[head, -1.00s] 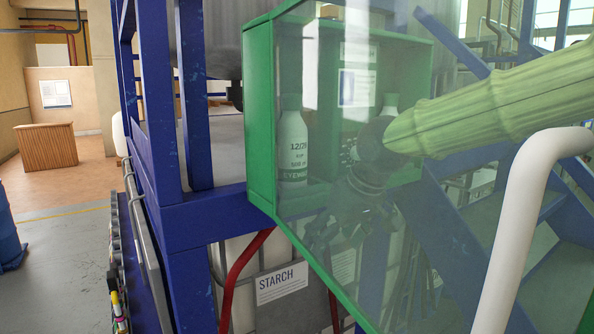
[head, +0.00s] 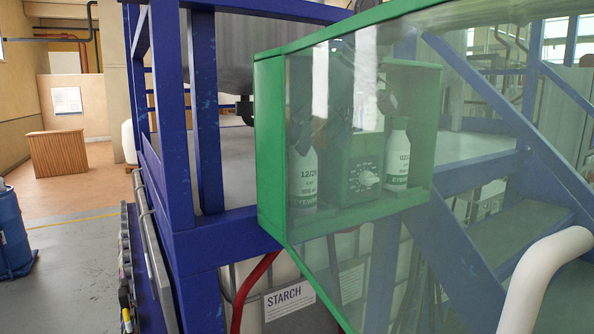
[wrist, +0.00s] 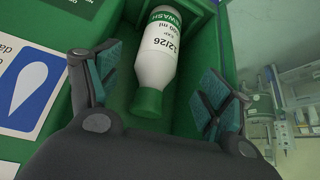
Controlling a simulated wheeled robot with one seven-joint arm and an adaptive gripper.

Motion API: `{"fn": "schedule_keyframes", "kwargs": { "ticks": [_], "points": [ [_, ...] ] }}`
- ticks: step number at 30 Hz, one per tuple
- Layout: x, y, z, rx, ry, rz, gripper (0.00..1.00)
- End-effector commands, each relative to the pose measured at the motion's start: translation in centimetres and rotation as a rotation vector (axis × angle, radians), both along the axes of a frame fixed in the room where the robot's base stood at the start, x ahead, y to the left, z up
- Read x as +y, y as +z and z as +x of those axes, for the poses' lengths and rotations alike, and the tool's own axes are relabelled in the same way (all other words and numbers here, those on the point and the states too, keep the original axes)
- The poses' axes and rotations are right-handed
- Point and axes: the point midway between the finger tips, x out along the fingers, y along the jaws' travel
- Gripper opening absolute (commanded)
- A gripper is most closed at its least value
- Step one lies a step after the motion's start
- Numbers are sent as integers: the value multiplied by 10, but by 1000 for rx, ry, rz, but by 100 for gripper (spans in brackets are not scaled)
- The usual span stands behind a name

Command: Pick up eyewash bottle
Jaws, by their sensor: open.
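A white eyewash bottle marked 12/26 (head: 303,178) stands at the left end of a green cabinet (head: 268,160), behind its clear panel in the head view. In the wrist view, the same bottle (wrist: 158,58) points its green cap towards me. My gripper (wrist: 157,76) is open in the wrist view, with one finger on each side of the bottle and a gap on both sides. A dark shape hides the bottle's top in the head view; I cannot tell whether it is my gripper. A second eyewash bottle (head: 397,160) stands at the right end.
Blue frame posts (head: 168,100) rise at left, and blue stairs (head: 510,205) are at right.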

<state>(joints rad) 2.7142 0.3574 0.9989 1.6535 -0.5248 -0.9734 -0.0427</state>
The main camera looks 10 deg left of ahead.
Motion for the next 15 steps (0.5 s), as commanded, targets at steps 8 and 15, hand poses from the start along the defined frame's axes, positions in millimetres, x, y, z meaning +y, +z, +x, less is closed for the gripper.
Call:
{"fn": "schedule_keyframes", "kwargs": {
  "ticks": [8, 15],
  "points": [
    [11, -21, 8, -1, -1, 0, 79],
    [16, -34, 11, 3, 0, -2, 79]
  ]
}}
